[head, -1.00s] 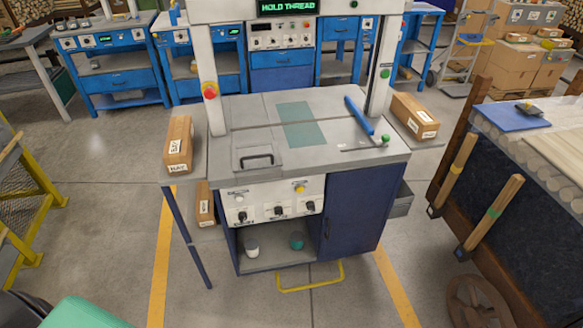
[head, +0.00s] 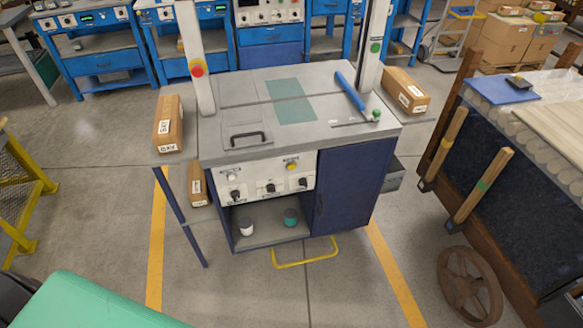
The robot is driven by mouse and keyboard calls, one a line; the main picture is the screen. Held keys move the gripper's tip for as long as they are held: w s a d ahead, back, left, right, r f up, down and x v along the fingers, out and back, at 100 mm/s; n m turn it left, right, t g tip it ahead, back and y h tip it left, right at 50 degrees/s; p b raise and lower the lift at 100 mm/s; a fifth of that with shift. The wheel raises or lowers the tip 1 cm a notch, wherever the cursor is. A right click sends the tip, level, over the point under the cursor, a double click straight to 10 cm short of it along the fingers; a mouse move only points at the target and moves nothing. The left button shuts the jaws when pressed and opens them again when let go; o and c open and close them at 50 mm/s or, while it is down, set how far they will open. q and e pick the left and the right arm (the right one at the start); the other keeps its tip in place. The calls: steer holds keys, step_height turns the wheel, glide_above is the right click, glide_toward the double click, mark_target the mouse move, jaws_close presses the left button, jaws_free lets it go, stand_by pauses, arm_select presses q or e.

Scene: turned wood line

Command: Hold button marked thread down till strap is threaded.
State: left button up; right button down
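The strapping machine (head: 225,149) stands ahead, with a grey top and a dark blue cabinet. Its white front panel (head: 258,186) carries a white button (head: 233,176) at the left, a yellow button (head: 292,166) at the right and a row of black knobs (head: 270,187). The labels are too small to read, so I cannot tell which button is marked thread. A red button (head: 197,69) is on the left post and a green button (head: 376,47) on the right post. I see no strap. Neither of my grippers is in view.
A yellow foot bar (head: 305,259) juts out low in front. A wooden cart (head: 530,190) stands at the right. The floor before the machine is clear.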

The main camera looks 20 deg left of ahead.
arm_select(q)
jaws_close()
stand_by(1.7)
